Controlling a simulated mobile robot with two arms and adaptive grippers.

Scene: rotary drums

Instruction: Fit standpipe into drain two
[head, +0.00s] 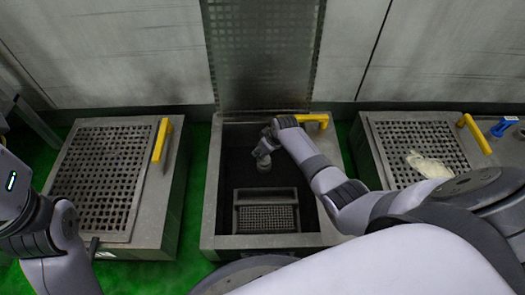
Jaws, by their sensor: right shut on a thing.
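My right gripper (264,152) reaches down into the open middle drain pit (212,195), near its back wall. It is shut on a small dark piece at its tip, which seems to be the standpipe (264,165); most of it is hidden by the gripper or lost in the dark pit. I cannot tell whether its lower end touches the drain. No drain number can be read.
A basket (266,196) sits in the front of the pit. A mesh panel (262,55) stands upright behind it. Grated boxes stand left (104,176) and right (418,145), with yellow handles (161,140). A pale crumpled item (428,166) lies on the right grate.

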